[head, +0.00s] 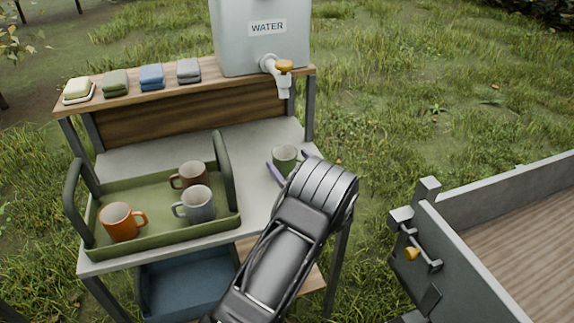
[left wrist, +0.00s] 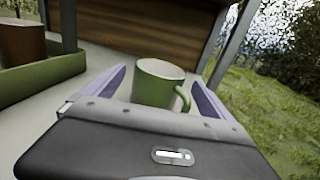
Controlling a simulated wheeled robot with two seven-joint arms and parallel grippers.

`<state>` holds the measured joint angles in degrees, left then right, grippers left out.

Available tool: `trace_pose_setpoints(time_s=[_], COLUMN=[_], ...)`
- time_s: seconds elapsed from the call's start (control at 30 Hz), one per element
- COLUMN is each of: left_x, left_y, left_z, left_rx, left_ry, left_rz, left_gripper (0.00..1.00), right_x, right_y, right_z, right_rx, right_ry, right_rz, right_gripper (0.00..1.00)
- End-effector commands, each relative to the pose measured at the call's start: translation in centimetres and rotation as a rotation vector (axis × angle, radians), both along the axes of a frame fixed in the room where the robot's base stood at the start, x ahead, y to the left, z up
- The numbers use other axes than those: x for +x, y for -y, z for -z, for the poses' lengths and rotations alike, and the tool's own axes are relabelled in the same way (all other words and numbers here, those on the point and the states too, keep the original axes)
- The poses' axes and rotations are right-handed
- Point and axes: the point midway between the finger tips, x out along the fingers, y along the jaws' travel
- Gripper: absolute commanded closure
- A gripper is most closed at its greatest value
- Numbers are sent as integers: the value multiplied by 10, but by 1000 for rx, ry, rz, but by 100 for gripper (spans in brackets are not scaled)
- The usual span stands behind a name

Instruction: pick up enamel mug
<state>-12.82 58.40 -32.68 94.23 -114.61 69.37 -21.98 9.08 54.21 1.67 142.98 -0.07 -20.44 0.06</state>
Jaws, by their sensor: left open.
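A green mug (head: 285,155) with a pale rim and pale inside stands upright on the table's right end, and looks like the enamel mug. It also shows in the left wrist view (left wrist: 160,84), with its handle at the right. My left gripper (head: 289,166) is open, with one purple finger on each side of this mug. The mug is not gripped, and I cannot tell whether a finger touches it. The gripper hides part of the mug's lower side. My right gripper is not in view.
A green tray (head: 165,240) with tall end handles holds an orange mug (head: 119,222), a brown mug (head: 191,174) and a grey mug (head: 197,204). A water tank (head: 245,50) with a tap stands on the shelf behind, beside folded cloths (head: 152,76). A grey cart (head: 455,260) stands right.

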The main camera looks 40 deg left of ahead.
Motion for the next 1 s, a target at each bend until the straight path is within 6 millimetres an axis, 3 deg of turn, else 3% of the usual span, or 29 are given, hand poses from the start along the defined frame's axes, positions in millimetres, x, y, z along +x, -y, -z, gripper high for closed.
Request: trace_pose_setpoints(time_s=[0.37, 1.0], left_x=[0, 0], left_y=[0, 0], left_z=[0, 0], left_rx=[0, -1], left_ry=[0, 0], left_rz=[0, 0], left_gripper=[6, 58], right_x=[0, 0], right_y=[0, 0], right_z=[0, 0], right_rx=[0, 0], right_ry=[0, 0], right_rz=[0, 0], right_gripper=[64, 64])
